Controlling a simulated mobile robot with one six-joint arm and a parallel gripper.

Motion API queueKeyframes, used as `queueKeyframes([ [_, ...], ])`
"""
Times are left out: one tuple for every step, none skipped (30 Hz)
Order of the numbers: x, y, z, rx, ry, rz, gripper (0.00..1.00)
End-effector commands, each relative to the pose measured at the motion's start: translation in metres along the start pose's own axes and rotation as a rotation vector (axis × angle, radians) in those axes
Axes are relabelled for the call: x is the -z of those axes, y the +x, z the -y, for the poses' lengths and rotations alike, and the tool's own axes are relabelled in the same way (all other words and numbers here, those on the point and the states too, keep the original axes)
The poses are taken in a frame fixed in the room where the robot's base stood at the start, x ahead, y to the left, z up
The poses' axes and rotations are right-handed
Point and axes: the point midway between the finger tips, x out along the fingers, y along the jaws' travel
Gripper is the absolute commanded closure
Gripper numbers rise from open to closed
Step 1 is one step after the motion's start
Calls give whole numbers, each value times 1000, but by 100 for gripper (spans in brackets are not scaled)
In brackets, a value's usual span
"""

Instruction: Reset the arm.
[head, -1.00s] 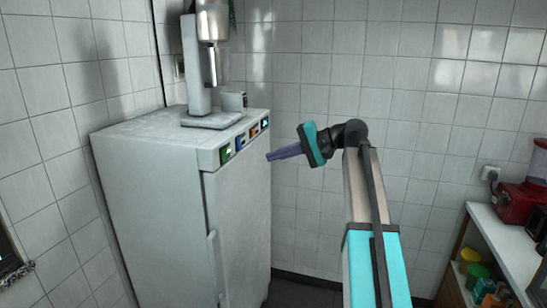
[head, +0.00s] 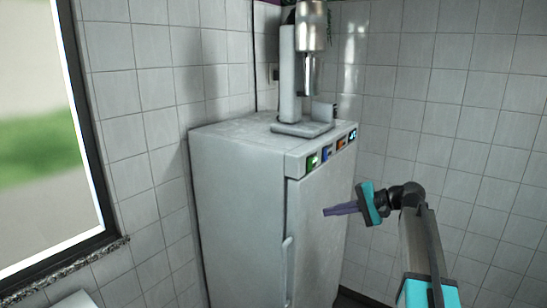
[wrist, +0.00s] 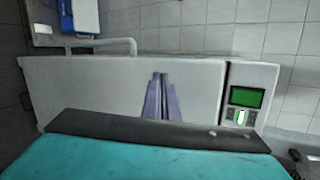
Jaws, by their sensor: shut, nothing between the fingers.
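My gripper (head: 327,211) is at the right of the head view, in front of the upper door of a white fridge-like cabinet (head: 235,210). Its purple fingers point left and are shut with nothing between them. In the wrist view the fingers (wrist: 161,98) lie together in front of the pale door (wrist: 90,90). I cannot tell how far they are from the door. My arm is extended from the lower right.
The cabinet has a row of coloured buttons (head: 313,160) and a door handle (head: 288,262). A metal dispenser machine (head: 290,80) stands on top. A window (head: 50,130) is at the left, and tiled walls (head: 440,90) close in the corner.

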Motion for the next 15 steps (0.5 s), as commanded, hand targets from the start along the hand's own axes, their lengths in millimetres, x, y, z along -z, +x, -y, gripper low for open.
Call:
queueKeyframes([
  [-3, 16, -16, -13, 18, 18, 100],
  [-4, 22, -24, -20, 27, 26, 100],
  [-5, 32, -36, -31, 40, 36, 100],
  [-6, 40, -45, -40, 48, 43, 100],
  [-7, 47, -54, -49, 58, 50, 100],
  [-9, 56, -65, -61, 70, 59, 100],
  [-10, 62, -75, -70, 79, 66, 100],
  [-12, 69, -84, -80, 88, 72, 100],
  [-14, 78, -96, -94, 99, 80, 100],
  [-16, 85, -105, -104, 107, 86, 100],
  [-19, 91, -114, -114, 114, 92, 100],
  [-21, 99, -128, -129, 125, 99, 100],
  [-24, 105, -137, -140, 132, 104, 100],
  [-26, 112, -146, -151, 140, 111, 100],
  [-30, 119, -159, -167, 148, 118, 100],
])
